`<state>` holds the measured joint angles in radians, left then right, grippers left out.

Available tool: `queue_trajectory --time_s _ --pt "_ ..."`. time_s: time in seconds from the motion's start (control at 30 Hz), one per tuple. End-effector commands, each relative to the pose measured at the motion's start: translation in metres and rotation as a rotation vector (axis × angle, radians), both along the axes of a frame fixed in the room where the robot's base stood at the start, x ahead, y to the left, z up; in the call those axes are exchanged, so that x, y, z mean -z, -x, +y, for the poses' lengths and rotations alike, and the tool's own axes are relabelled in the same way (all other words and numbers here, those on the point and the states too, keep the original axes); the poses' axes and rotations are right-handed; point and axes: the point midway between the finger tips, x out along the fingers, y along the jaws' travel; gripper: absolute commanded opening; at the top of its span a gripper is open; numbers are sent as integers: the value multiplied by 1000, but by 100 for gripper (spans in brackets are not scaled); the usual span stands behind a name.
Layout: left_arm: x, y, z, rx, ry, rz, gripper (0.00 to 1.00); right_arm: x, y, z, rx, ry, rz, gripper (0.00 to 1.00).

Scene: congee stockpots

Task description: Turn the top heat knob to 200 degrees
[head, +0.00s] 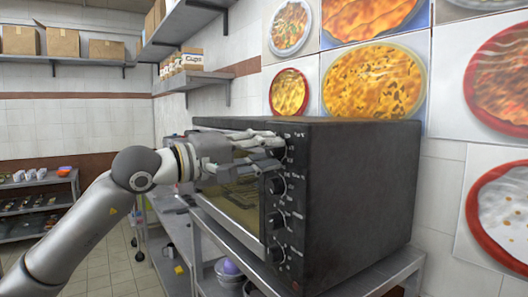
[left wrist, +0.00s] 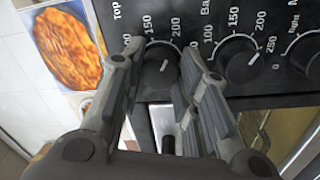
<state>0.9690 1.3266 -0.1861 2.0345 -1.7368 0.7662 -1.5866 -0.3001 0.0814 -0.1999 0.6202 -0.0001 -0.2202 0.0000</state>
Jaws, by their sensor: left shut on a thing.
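The black oven (head: 350,190) stands on a metal shelf, with a column of dark knobs on its front. My left gripper (head: 272,152) comes in from the left at the uppermost knob (head: 281,153), which its fingers partly hide. In the left wrist view the top heat knob (left wrist: 160,68) sits between the fingers of my left gripper (left wrist: 161,60), which are closed on its sides. The panel reads "Top", with 150 and 200 visible. A pale mark shows on the knob, but its exact setting is hard to read. My right gripper is not in view.
Below are a second knob (head: 277,186), a third knob (head: 276,220) and a bottom knob (head: 276,254). The oven's glass door (head: 235,205) lies beside them, under my left wrist. A metal shelf (head: 375,275) supports the oven. Pizza pictures (head: 375,80) hang behind.

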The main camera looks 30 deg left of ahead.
Motion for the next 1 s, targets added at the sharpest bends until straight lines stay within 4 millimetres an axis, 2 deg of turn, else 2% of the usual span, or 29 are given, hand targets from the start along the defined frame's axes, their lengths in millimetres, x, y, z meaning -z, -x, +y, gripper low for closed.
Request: queue_trajectory --time_s 0.37,0.4,0.53,1.0 --pt "3 0 -1 2 -4 6 6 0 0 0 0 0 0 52" --pt "3 0 -1 2 -4 6 35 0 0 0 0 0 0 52" --pt "2 0 -1 2 -3 5 51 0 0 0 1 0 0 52" --pt "2 2 2 -1 0 3 52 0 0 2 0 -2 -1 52"
